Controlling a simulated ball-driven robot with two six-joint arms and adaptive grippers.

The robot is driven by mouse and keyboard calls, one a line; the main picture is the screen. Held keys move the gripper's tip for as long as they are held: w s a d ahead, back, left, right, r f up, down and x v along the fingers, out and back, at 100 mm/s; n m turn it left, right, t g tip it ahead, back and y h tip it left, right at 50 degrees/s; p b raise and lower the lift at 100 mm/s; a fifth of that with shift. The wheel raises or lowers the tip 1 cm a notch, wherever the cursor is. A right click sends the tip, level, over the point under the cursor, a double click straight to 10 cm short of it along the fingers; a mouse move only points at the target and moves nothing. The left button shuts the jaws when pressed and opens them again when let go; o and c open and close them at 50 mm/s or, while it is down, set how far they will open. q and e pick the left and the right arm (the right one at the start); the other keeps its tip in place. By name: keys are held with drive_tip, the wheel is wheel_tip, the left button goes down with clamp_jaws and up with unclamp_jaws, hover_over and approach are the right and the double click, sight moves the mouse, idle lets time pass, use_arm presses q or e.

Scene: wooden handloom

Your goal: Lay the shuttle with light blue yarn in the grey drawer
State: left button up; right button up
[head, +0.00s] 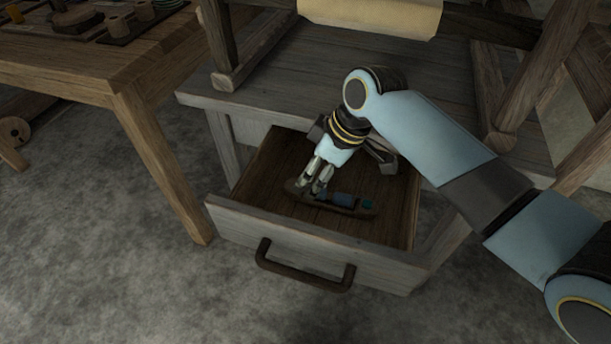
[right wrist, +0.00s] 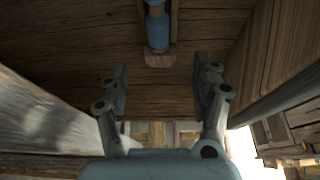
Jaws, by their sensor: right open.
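The shuttle (head: 345,201), a long dark wooden boat shape with blue yarn, lies flat inside the open grey drawer (head: 300,245). Its yarn looks dark blue in the shade, with a teal part near its right end. My right gripper (head: 312,186) is inside the drawer, over the shuttle's left end and partly covering it. In the right wrist view the gripper (right wrist: 161,76) is open with nothing between its fingers. The shuttle's wooden end and blue yarn (right wrist: 158,32) show ahead of the fingertips, apart from them. My left gripper is not in view.
The drawer is pulled out below the loom's wooden top (head: 290,85), and its dark handle (head: 300,272) faces front. A wooden table (head: 100,65) with small wooden items stands at the left. Rough grey floor lies in front.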

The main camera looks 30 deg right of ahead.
drive_tip(key=p+v, duration=0.1)
drive_tip(key=v, duration=0.5)
drive_tip(key=shift+r+p, duration=0.3)
drive_tip(key=shift+r, duration=0.05)
drive_tip(key=shift+s+d, duration=0.1)
